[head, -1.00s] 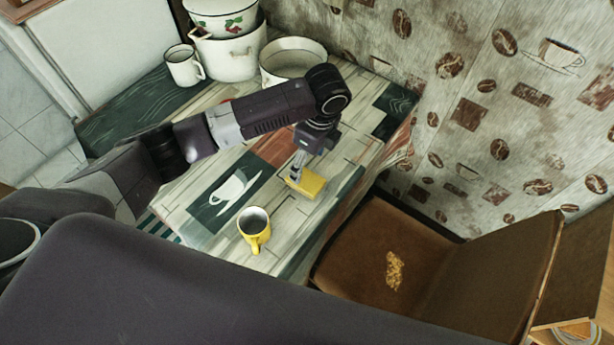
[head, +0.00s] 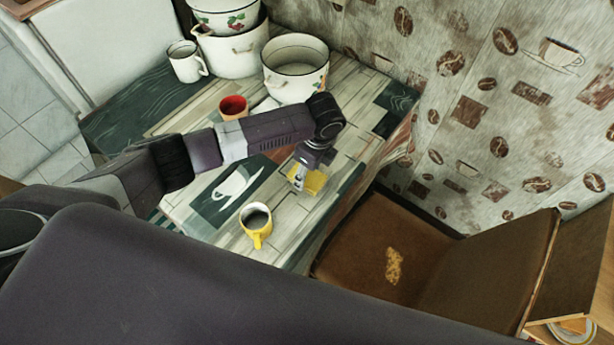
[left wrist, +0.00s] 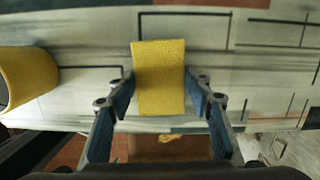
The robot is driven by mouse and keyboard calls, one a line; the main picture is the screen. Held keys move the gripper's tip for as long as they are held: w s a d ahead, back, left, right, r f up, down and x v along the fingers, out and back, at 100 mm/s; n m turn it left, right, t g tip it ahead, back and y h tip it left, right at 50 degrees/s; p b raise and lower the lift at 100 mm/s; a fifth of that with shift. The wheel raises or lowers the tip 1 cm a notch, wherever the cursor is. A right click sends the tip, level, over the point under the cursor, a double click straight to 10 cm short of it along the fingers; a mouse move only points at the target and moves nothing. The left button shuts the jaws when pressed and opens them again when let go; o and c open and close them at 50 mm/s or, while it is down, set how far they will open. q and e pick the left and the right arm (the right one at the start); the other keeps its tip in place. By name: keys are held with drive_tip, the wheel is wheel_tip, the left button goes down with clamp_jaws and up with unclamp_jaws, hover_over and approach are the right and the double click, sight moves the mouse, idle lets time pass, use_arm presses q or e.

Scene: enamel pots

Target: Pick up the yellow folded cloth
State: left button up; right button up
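The yellow folded cloth (head: 315,183) lies on the table near its right edge, partly hidden by my left gripper (head: 305,180) in the head view. In the left wrist view the cloth (left wrist: 160,78) is centred between the two fingers of my left gripper (left wrist: 160,82). One fingertip is on each side of it, close to its edges, with a slim gap seeming to show. The gripper looks open around the cloth, and the cloth seems to rest on the table. My right gripper is not in view.
A yellow mug (head: 256,226) stands on the table (head: 205,230) near the gripper. A red cup (head: 233,107), a white mug (head: 187,62), a white pot (head: 295,75) and stacked pots (head: 233,50) stand farther back. A brown chair (head: 375,240) is at the right.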

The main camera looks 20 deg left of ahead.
sight(308, 176)
use_arm(q)
drive_tip(key=c, duration=0.4)
drive_tip(key=shift+r, duration=0.1)
drive_tip(key=shift+r+b, duration=0.55)
drive_tip(key=shift+r, duration=9.4)
